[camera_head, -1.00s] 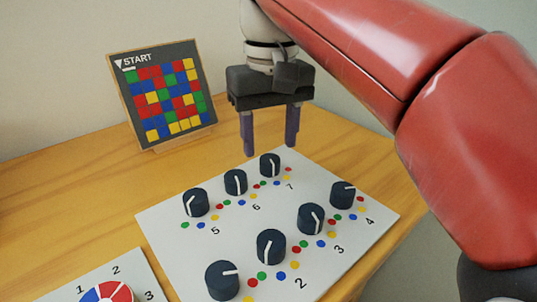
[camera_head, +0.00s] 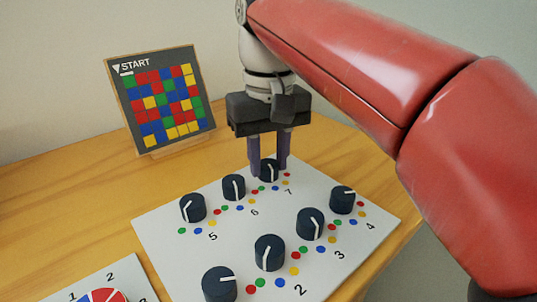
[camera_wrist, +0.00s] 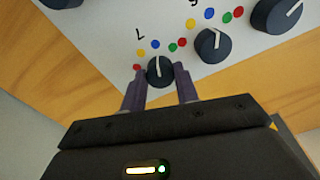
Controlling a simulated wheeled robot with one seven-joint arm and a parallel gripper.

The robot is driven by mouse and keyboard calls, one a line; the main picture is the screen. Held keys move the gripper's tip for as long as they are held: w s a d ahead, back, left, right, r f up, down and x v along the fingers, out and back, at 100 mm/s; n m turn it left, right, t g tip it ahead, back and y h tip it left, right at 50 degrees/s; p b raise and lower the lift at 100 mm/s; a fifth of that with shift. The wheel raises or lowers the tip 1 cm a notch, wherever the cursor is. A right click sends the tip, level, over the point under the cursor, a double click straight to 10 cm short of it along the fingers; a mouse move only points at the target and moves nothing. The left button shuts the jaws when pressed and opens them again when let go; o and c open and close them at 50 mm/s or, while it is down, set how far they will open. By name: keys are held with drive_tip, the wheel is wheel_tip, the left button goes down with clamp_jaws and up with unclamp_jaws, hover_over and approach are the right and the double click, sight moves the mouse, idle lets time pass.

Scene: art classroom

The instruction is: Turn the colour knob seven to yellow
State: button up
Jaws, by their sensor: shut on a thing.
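Knob seven (camera_head: 269,173) is a dark round knob with a white pointer line, at the far end of the back row on the white panel (camera_head: 165,245). In the wrist view, knob seven (camera_wrist: 159,75) has its line pointing up, roughly at the blue dot (camera_wrist: 155,44). The yellow dot (camera_wrist: 140,52) lies to the left of blue, and a red dot (camera_wrist: 137,67) is beside the left finger. My gripper (camera_head: 268,165) points down with its purple fingers on either side of knob seven, shut on it. The fingers partly hide the knob in the head view.
Several other dark knobs stand on the panel; knob six (camera_head: 233,187) is closest. A framed colour grid marked START (camera_head: 165,100) stands behind on the wooden table (camera_head: 60,200). A second panel with a red and blue disc (camera_head: 105,296) is at front left.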

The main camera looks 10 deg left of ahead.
sight(268, 163)
drive_tip(key=n+p, duration=0.2)
drive_tip(key=n, duration=0.1)
drive_tip(key=shift+r+p, duration=0.15)
drive_tip(key=shift+p, duration=0.2)
drive_tip(key=shift+n+p, duration=1.1)
drive_tip(key=shift+n, duration=1.2)
drive_tip(key=o, duration=1)
drive_tip(key=shift+c, duration=0.2)
wheel_tip(268, 163, up, 8)
drive_tip(key=shift+w+f+p, duration=0.1)
drive_tip(key=shift+f+p, duration=0.1)
drive_tip(key=shift+p, duration=0.7)
